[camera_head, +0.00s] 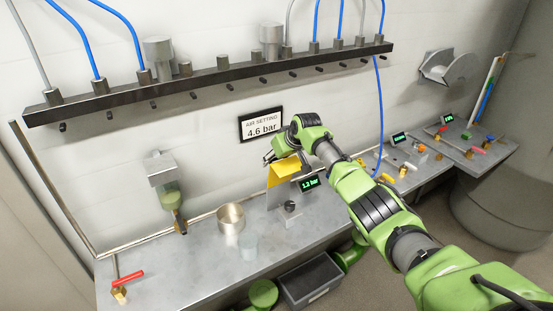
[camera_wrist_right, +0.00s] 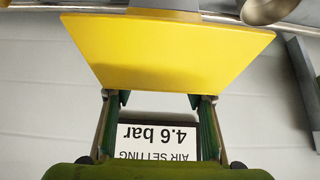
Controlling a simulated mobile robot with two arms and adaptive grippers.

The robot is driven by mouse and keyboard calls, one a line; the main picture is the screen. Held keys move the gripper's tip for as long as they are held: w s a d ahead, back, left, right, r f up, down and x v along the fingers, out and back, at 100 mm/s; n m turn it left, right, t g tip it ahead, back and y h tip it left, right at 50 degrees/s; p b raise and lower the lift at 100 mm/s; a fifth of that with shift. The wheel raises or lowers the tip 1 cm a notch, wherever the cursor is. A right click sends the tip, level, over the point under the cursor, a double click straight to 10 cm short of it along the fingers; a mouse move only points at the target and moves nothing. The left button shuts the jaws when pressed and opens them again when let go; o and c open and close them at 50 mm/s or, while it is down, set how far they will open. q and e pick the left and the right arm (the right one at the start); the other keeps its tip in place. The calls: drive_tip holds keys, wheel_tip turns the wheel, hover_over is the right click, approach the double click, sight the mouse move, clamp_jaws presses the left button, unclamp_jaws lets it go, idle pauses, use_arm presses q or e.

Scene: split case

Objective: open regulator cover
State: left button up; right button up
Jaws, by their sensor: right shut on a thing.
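The yellow regulator cover (camera_head: 284,173) sits at the top of the grey regulator box on the bench, tilted up. It fills the upper part of the right wrist view (camera_wrist_right: 165,55). My right gripper (camera_head: 270,157) is at the cover's upper edge and shut on it; in the wrist view its fingers (camera_wrist_right: 160,98) meet the cover's near edge. The regulator's display (camera_head: 311,183) reads 1.2 bar. A dark knob (camera_head: 291,207) stands in front of the box.
A wall sign (camera_head: 261,124) reads AIR SETTING 4.6 bar. A metal cup (camera_head: 231,217) and a clear cup (camera_head: 250,244) stand left of the regulator. A red-handled valve (camera_head: 125,281) is at the bench's left end. A dark bin (camera_head: 311,282) is below the front edge.

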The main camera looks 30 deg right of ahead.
drive_tip(key=shift+w+r, duration=0.1)
drive_tip(key=o, duration=1.6)
drive_tip(key=shift+w+f, duration=0.15)
drive_tip(key=shift+f, duration=0.05)
drive_tip(key=v, duration=1.2)
drive_tip(key=shift+a, duration=0.1)
